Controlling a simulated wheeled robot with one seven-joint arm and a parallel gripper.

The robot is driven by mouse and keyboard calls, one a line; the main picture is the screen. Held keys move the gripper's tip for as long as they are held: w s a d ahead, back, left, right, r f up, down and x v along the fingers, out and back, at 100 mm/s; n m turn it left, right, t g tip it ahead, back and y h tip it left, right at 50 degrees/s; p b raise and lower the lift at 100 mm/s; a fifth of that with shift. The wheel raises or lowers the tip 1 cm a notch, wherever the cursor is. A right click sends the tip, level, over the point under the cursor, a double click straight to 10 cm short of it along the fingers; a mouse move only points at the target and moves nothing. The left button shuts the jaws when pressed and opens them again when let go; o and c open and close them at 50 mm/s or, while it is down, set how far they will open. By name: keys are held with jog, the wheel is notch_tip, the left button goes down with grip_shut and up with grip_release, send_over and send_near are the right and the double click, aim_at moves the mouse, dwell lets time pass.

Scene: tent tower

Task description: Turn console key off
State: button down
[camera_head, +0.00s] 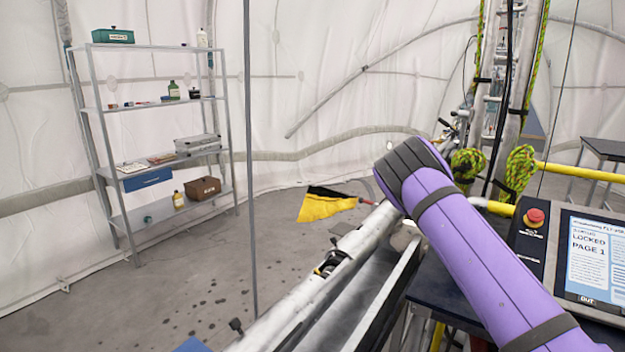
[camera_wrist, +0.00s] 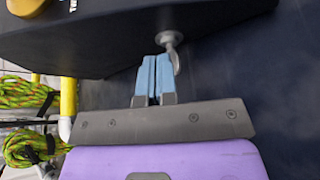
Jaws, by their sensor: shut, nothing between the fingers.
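The console (camera_head: 535,262) stands at the right edge in the head view. It has a red push button (camera_head: 535,217) and a lit screen (camera_head: 592,255) reading "LOCKED PAGE 1". In the wrist view the dark console body (camera_wrist: 150,35) fills the top. A small grey metal key (camera_wrist: 171,42) sticks out from its lower edge. My gripper (camera_wrist: 156,62) has blue fingers pressed together with nothing between them. The fingertips are just left of the key, very close to it; I cannot tell whether they touch. My gripper is out of sight in the head view.
Yellow-green ropes (camera_head: 517,170) and a yellow rail (camera_head: 580,172) are behind the console. A metal shelf (camera_head: 165,157) with bottles and boxes stands at the left. The floor between is mostly open.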

jog(key=shift+r, duration=0.15)
jog(key=shift+a+r, duration=0.15)
jog(key=shift+r, duration=0.1)
jog(key=shift+w+a, duration=0.55)
jog(key=shift+a, duration=0.25)
jog(key=shift+w+a, duration=0.55)
jog(key=shift+a, duration=0.25)
jog(key=shift+w+a, duration=0.55)
jog(key=shift+a, duration=0.25)
